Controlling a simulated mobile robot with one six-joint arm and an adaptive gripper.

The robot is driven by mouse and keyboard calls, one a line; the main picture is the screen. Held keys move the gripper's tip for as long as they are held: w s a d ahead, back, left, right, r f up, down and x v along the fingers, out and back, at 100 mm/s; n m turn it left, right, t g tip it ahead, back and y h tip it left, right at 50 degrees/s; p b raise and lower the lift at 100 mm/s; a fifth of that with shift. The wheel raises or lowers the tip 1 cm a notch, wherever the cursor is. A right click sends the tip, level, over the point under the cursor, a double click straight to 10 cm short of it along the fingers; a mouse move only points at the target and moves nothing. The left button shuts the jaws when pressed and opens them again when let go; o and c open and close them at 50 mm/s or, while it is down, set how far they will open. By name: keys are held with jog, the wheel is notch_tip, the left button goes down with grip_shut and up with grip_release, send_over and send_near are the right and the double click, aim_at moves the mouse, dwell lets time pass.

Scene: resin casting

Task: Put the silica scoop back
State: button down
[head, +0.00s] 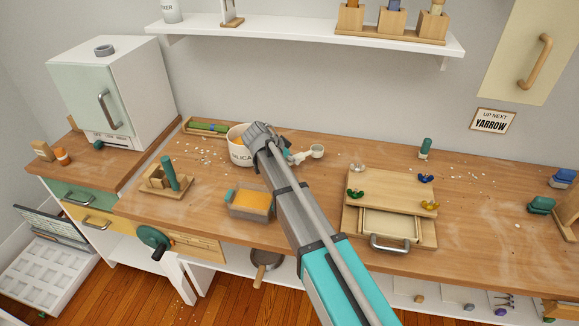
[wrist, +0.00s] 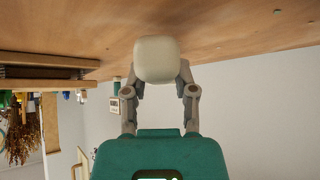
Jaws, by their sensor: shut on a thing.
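The silica scoop (head: 317,150) shows in the head view as a small cream cup just right of my gripper (head: 303,155). In the wrist view my gripper (wrist: 158,82) has its grey fingers closed on both sides of the cream scoop (wrist: 157,58), which shows as a rounded block. The scoop is close to the worktop; I cannot tell whether it touches. The white silica tub (head: 238,156) stands left of my gripper, partly hidden by my arm. Its lettering is partly covered.
An orange-filled tray (head: 249,204) sits in front of the tub. A wooden press with a drawer (head: 390,219) stands to the right, with colored pieces on top. A peg stand (head: 167,184) is at the left. White crumbs are scattered over the worktop (head: 480,205).

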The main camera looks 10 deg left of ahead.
jog(key=shift+f+b, duration=0.9)
jog(key=shift+f, duration=0.3)
jog(key=shift+f, duration=0.15)
jog(key=shift+c, duration=2.1)
grip_release()
jog(key=shift+r, duration=0.25)
jog(key=shift+p+v, duration=0.8)
jog(key=shift+v, duration=0.05)
jog(key=p+v, duration=0.7)
jog(key=v, duration=0.3)
jog(key=shift+s+r, duration=0.1)
